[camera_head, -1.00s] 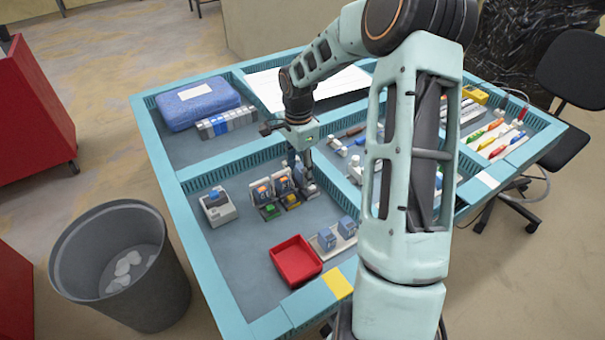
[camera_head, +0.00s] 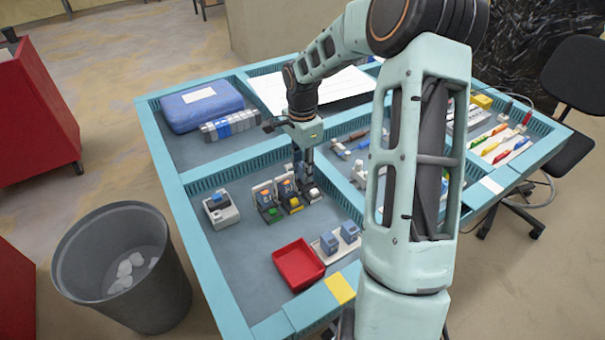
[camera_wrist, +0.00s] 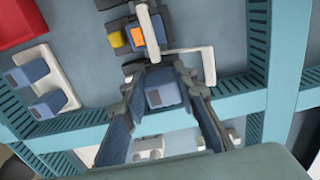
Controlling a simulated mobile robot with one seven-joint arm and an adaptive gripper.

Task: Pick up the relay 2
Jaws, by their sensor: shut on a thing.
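My gripper (camera_wrist: 166,84) points down at the right end of a row of small sockets and is shut on a blue-grey relay (camera_wrist: 163,94). The relay sits between the two fingers in the wrist view. No number is readable on it, and I cannot tell whether it is clear of the socket below. In the head view my gripper (camera_head: 307,170) mostly hides it. Beside it stand relays with orange tops over a green base (camera_head: 272,214) and a yellow base (camera_head: 293,206). Two more blue-grey relays (camera_head: 339,237) stand on a white holder near the red tray.
Blue-green dividers (camera_head: 235,158) border the compartments. A blue case (camera_head: 200,106) lies at the back left. The floor of the front-left compartment is partly free.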

